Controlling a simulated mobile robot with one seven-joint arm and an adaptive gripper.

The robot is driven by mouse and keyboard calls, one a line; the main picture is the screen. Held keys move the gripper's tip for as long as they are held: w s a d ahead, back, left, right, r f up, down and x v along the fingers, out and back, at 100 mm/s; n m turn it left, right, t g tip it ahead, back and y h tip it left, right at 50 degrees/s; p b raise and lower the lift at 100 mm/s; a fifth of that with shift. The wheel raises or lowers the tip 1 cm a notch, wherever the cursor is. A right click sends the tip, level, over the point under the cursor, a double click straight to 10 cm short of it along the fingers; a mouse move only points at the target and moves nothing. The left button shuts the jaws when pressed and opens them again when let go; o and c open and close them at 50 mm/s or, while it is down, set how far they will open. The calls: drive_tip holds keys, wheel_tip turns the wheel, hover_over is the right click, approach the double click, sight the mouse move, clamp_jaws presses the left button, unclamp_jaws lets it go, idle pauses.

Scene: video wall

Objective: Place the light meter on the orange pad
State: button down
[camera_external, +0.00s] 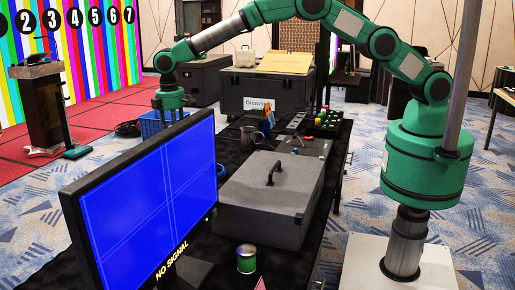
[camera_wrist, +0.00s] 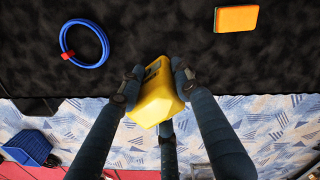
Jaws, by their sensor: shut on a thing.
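In the wrist view my gripper (camera_wrist: 155,82) is shut on a yellow object (camera_wrist: 154,100), which I take for the light meter. It has a small dark window on its upper side. It is held tilted between the dark fingers. The orange pad (camera_wrist: 236,18) lies on the black table cloth at the upper right of the wrist view, clear of the gripper and apart from the yellow object. In the external view my wrist (camera_external: 170,98) hangs down behind the monitor, which hides the fingers and the held object. I cannot make out the orange pad there.
A blue cable coil (camera_wrist: 84,42) with a red tie lies on the black cloth (camera_wrist: 165,25). A blue basket (camera_wrist: 28,148) is on the floor beyond the table edge. A large monitor (camera_external: 150,205), a grey case (camera_external: 270,200) and a green can (camera_external: 246,260) stand on the table.

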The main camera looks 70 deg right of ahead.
drive_tip(key=s+a+n, duration=0.1)
drive_tip(key=s+a, duration=0.2)
drive_tip(key=a, duration=0.6)
drive_tip(key=s+a+n, duration=0.1)
drive_tip(key=s+a, duration=0.3)
drive_tip(key=a, duration=0.4)
drive_tip(key=shift+w+f+p, duration=0.15)
drive_tip(key=shift+f, duration=1.15)
drive_tip(key=shift+w+f+p, duration=0.1)
drive_tip(key=shift+f+p, duration=0.05)
drive_tip(key=shift+f, duration=1.15)
drive_tip(key=shift+f, duration=0.1)
wheel_tip(320, 180, down, 6)
drive_tip(key=shift+f, duration=0.1)
drive_tip(key=shift+f+b, duration=0.4)
drive_tip(key=shift+f, duration=1.4)
drive_tip(key=shift+f, duration=0.1)
